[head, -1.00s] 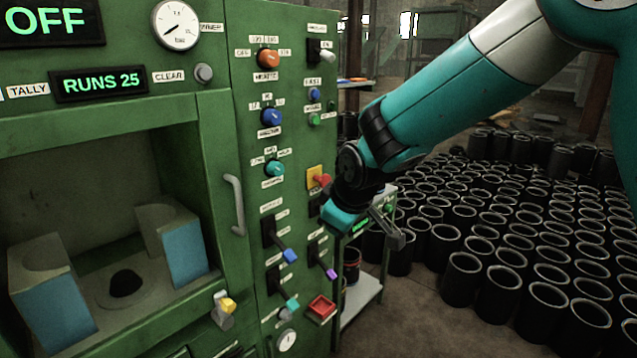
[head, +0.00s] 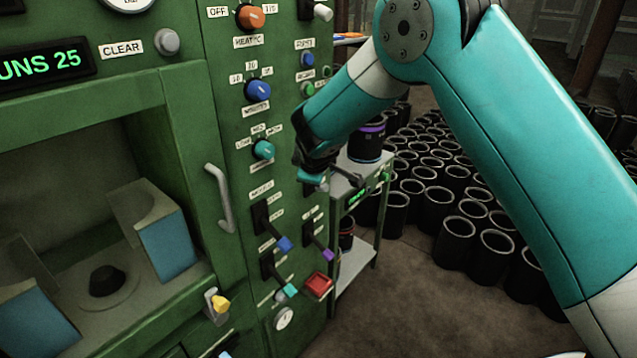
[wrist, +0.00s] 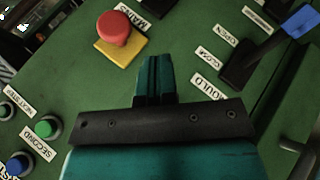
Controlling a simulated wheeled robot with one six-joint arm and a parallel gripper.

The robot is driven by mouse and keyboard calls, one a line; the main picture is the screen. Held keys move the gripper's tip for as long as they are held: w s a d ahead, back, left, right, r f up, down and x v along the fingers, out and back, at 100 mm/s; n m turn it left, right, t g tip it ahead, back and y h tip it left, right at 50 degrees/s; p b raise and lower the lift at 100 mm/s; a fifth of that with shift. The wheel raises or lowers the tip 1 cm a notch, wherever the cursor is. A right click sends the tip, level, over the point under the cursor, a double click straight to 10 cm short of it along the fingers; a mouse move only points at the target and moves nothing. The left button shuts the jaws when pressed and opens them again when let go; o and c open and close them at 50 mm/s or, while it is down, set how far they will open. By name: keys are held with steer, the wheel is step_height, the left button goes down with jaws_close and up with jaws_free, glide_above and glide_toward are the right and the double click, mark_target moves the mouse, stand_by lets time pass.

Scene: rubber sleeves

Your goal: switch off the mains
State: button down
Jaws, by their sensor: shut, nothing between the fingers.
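In the wrist view, my gripper (wrist: 154,75) is shut and empty in front of the green panel. A label reading MAINS shows at the top edge, by a dark part (wrist: 160,8) that the frame cuts off; its setting cannot be seen. Next to it is a red mushroom button (wrist: 113,28) on a yellow plate (wrist: 107,57), apart from the fingertips. In the head view, my gripper (head: 311,178) is at the right part of the machine panel.
A blue-tipped lever (head: 284,243) and a purple-tipped lever (head: 327,255) stick out below my gripper. A red square button (head: 318,284) is lower still. A door handle (head: 219,198) is at left. A small stand (head: 355,183) and many black sleeves (head: 455,238) are at right.

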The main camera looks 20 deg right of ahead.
steer(key=s+d+p+x, duration=0.1)
steer(key=p+x, duration=0.4)
steer(key=x, duration=0.7)
steer(key=shift+d+f, duration=0.3)
steer(key=shift+d, duration=0.45)
steer(key=shift+s+a, duration=0.1)
steer(key=shift+s, duration=0.05)
